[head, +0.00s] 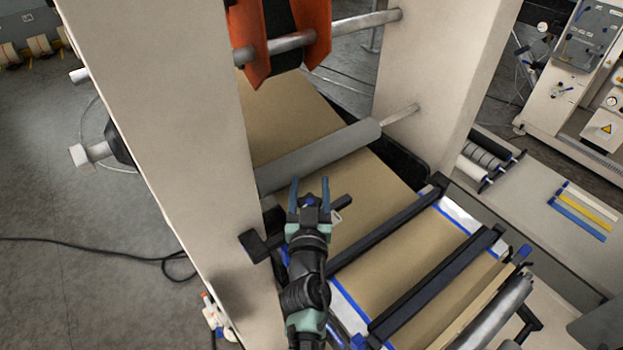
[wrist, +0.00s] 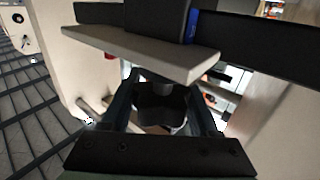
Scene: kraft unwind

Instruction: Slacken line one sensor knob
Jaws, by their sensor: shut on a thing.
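My gripper (head: 310,190) is in the middle of the head view, beside the near upright of the machine and over the brown paper web. Its two blue-grey fingers point up the picture. In the wrist view the fingers stand on both sides of a dark, lobed sensor knob (wrist: 163,105), and the gripper is shut on it. The knob hangs below a pale plate (wrist: 145,52) with a dark bracket above it. In the head view I cannot make out the knob apart from the gripper. No label shows which line it belongs to.
The near cream upright (head: 170,130) stands close to the left of my arm. A grey roller (head: 320,155) lies across the brown paper web (head: 385,195) beyond the gripper. Dark crossbars (head: 440,285) span the web at the right. A black cable (head: 110,241) lies on the floor.

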